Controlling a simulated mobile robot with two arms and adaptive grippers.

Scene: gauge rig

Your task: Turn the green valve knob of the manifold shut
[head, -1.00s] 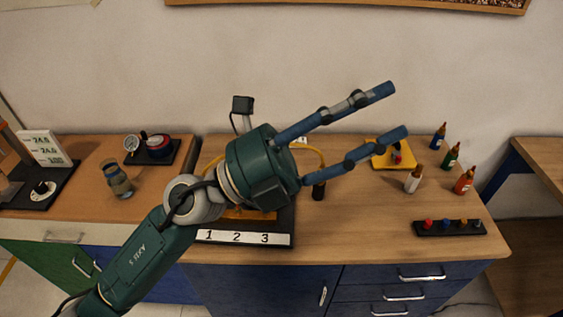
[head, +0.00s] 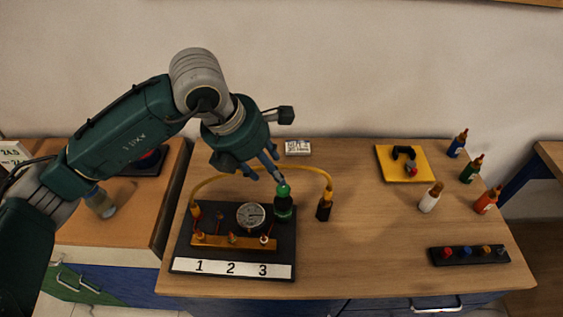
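The manifold is a black base (head: 184,251) with an orange bar, a round gauge (head: 250,215) and a strip marked 1, 2, 3. Its green valve knob (head: 283,190) stands at the right back corner on a dark green body. My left gripper (head: 268,179) points down just behind and left of the knob. Its blue fingers look apart, with nothing seen between them. One fingertip is close to the knob; I cannot tell whether it touches. My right gripper is not in view.
A yellow hose (head: 322,172) arches behind the manifold to a black fitting (head: 324,209) right of the knob. A small white sign (head: 298,147) stands behind. A yellow tray (head: 386,168), several bottles and a black rack (head: 468,255) are farther right. The table between is clear.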

